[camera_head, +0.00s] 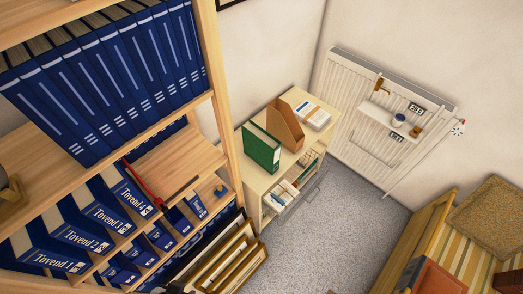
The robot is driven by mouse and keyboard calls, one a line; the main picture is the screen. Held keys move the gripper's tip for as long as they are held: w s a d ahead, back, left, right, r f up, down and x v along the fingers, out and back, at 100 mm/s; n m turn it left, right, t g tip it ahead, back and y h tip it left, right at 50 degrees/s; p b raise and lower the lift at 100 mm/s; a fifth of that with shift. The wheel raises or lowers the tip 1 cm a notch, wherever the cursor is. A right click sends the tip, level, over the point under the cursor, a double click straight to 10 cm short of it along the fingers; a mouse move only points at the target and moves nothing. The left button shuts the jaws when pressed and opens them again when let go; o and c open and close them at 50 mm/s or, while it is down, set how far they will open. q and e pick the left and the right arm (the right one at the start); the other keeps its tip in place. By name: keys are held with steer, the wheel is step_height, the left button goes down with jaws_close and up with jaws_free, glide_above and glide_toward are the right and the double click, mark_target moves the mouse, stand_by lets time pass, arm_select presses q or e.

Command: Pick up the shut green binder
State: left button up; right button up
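The green binder (262,148) stands upright and looks shut on top of a low light-wood cabinet (257,185). Its spine faces the front and carries a pale label. A brown magazine file (285,124) stands just behind it to the right. Neither of my grippers shows in the head view, so I cannot see whether they are open or hold anything.
A tall wooden shelf (228,95) with rows of blue binders (105,75) fills the left. Framed prints (228,262) lean at its foot. A white radiator (372,115) is behind right, a striped seat (465,245) at lower right. Grey floor (325,235) between is clear.

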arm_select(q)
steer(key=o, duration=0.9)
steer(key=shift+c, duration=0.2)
